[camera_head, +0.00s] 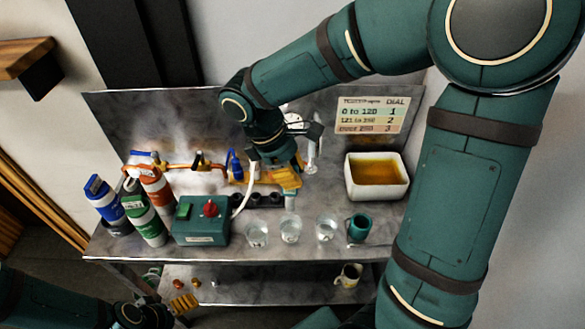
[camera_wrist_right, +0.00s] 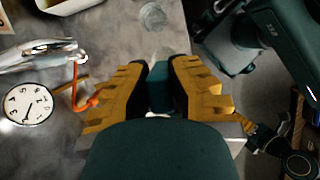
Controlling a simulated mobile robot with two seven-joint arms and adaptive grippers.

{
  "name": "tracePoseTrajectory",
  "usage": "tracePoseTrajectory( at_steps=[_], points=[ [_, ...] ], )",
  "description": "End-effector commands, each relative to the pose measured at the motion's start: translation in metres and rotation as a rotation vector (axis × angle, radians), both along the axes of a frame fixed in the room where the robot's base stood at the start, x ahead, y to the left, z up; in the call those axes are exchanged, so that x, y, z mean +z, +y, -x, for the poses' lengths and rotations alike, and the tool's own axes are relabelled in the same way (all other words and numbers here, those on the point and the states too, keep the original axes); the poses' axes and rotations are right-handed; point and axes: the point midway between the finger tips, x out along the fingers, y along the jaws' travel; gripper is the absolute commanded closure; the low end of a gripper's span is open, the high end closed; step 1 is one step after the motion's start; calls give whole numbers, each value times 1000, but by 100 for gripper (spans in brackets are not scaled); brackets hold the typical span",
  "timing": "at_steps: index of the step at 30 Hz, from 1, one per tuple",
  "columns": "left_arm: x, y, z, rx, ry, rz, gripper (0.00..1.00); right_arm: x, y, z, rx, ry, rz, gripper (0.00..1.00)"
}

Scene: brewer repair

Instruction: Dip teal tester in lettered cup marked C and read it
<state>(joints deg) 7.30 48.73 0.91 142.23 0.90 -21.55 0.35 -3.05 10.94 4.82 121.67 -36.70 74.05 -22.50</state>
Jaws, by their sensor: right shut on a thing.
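My right gripper (camera_head: 287,182) is shut on the teal tester (camera_wrist_right: 159,96), which shows between the yellow fingers in the right wrist view (camera_wrist_right: 158,85). In the head view the gripper hides most of the tester. It is above the back part of the bench, behind three clear cups: left (camera_head: 257,234), middle (camera_head: 291,230) and right (camera_head: 326,229). Their letters are too small to read, so I cannot tell which is C. A clear cup (camera_wrist_right: 152,15) also shows ahead in the wrist view. My left gripper (camera_head: 185,303) is low at the left, its opening unclear.
A teal mug (camera_head: 359,228) stands right of the cups. A white bin (camera_head: 362,189) of amber liquid is behind it. A teal box with a red knob (camera_head: 201,226) and several canisters (camera_head: 143,217) stand left. A dial gauge (camera_wrist_right: 28,107) and a wall chart (camera_head: 371,109) are at the back.

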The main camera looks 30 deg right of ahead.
Motion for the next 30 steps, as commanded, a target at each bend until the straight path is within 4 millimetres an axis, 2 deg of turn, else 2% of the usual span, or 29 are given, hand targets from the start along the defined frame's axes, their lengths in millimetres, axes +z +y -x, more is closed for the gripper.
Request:
tracePoseTrajectory(
  at_steps=[21, 30],
  points=[
    [-47, -3, 14, -24, 32, 7, 17, -51, 0, 0, 1, 0, 0, 100],
    [-59, -3, 18, -32, 41, 9, 17, -71, 0, 0, 0, 1, 1, 100]
  ],
)
